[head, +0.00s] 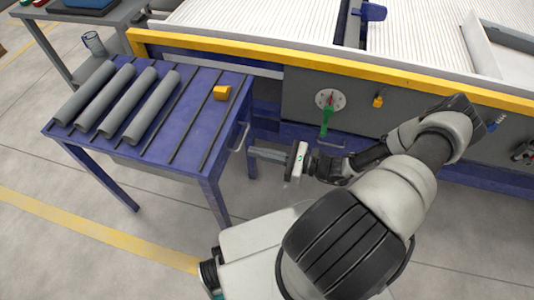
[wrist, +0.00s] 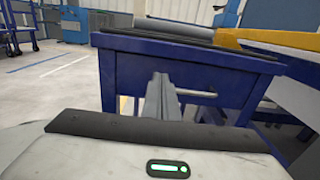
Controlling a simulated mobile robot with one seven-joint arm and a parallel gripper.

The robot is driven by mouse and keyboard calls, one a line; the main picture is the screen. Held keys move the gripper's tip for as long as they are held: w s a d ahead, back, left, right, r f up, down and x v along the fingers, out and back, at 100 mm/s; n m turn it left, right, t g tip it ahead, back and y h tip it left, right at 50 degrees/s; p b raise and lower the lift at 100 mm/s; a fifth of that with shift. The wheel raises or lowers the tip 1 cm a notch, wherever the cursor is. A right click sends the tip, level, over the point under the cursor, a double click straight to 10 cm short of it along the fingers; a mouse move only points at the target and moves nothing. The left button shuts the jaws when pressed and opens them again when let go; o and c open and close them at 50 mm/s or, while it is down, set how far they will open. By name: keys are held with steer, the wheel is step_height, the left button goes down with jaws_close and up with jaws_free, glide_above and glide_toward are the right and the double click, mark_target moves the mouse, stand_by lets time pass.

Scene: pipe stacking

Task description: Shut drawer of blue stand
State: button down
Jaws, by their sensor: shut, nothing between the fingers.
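The blue stand (head: 190,120) is at the left in the head view, with dark strips across its top. Its end face with the drawer also shows in the wrist view (wrist: 130,75). The drawer's grey handle (head: 241,137) is on the stand's right end and also shows in the wrist view (wrist: 205,93). The drawer looks about flush with the stand; I cannot tell whether a small gap is left. My gripper (head: 254,153) is shut and empty, pointing left at this end. Its fingers (wrist: 161,90) overlap the drawer front beside the handle in the wrist view; contact is unclear.
Several grey pipes (head: 125,95) and a yellow block (head: 221,93) lie on the stand. A large machine with a yellow rail (head: 330,62) and a green lever (head: 327,118) stands behind my arm. The floor in front of the stand is clear.

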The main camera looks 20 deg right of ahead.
steer(key=x, duration=0.8)
steer(key=shift+b, duration=0.4)
steer(key=p+x, duration=0.1)
steer(key=x, duration=0.4)
steer(key=shift+w+a, duration=0.2)
steer(key=shift+a, duration=0.05)
steer(key=shift+r, duration=0.1)
steer(key=shift+s+d, duration=0.15)
steer(key=shift+d, duration=0.15)
steer(key=p+v, duration=0.1)
steer(key=v, duration=1.2)
steer(key=shift+s+d, duration=0.3)
